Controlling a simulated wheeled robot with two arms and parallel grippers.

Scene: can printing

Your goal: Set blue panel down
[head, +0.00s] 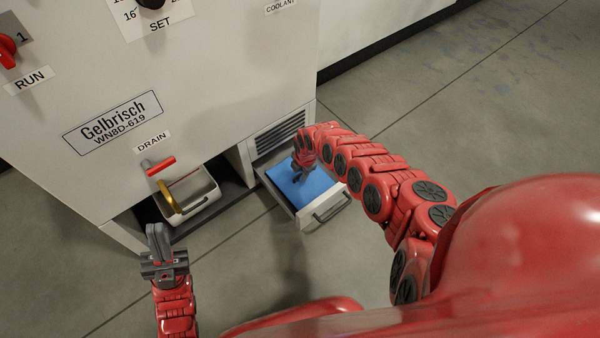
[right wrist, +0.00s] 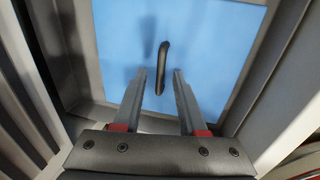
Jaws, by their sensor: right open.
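The blue panel (head: 318,185) lies flat inside the pulled-out drawer (head: 306,217) low on the machine. In the right wrist view the blue panel (right wrist: 222,45) has a dark upright handle (right wrist: 162,66). My right gripper (head: 299,175) reaches down over the panel. In the right wrist view my right gripper (right wrist: 160,76) is open, with one finger on each side of the handle and a gap showing. My left gripper (head: 157,229) is in front of the machine at lower left, away from the panel. Whether its fingers are apart is unclear.
The machine (head: 200,75) stands behind, with a vent grille (head: 278,133) above the drawer. A red-handled drain valve (head: 160,166) sits over an open white bin (head: 203,203) left of the drawer. The grey floor to the right is clear.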

